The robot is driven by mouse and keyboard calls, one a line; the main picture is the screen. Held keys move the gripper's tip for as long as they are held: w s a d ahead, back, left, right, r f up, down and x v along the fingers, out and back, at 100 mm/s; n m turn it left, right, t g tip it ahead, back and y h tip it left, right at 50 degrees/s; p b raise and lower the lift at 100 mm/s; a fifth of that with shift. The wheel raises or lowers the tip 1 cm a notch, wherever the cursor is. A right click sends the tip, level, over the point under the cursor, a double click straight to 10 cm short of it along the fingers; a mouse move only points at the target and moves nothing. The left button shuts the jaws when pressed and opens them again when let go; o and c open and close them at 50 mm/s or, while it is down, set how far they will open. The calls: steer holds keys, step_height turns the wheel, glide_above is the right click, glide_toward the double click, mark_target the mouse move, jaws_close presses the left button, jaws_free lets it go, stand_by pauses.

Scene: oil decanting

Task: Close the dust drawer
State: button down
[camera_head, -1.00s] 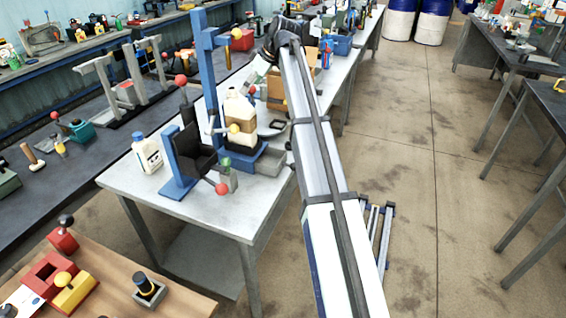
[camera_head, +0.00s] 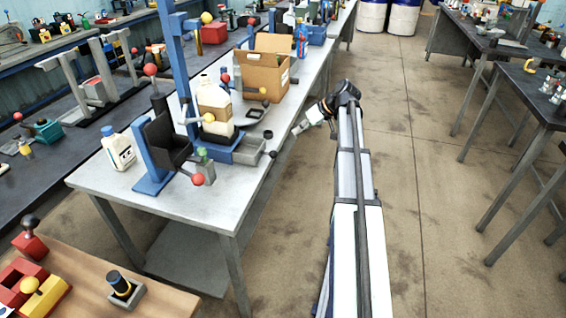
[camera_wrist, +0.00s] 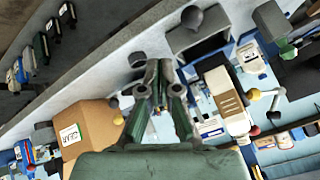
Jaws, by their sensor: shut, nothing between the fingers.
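The dust drawer (camera_head: 248,151) is a grey open-topped tray sticking out of a blue base (camera_head: 220,149) toward the bench's right edge. A dark round knob (camera_head: 272,154) is on its front. In the wrist view the drawer (camera_wrist: 182,39) is at the top, right of centre, pulled out with a dark inside; its knob (camera_wrist: 192,17) points up. In the wrist view my gripper (camera_wrist: 157,68) is shut and empty.
A jug (camera_head: 214,104) stands over the blue base. A cardboard box (camera_head: 264,70) stands behind. A dark handle knob (camera_head: 268,134) is close beside the drawer. A white bottle (camera_head: 118,147) stands at left. The aisle floor (camera_head: 400,200) at right is free.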

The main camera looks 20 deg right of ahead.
steer(key=s+d+f+m+t+y+b, duration=0.1)
steer(key=s+f+m+t, duration=0.25)
steer(key=s+m, duration=0.3)
steer(key=s+d+f+m+t+y+b, duration=0.1)
steer(key=s+f+m+t+y, duration=0.15)
steer(key=s+f+m, duration=0.35)
steer(key=w+a+r+m+t+p, duration=0.1)
steer(key=w+a+m+p, duration=0.1)
steer(key=w+a, duration=0.7)
steer(key=shift+w+r+p, duration=0.3)
steer(key=shift+w+p, duration=0.3)
steer(key=shift+a, duration=0.1)
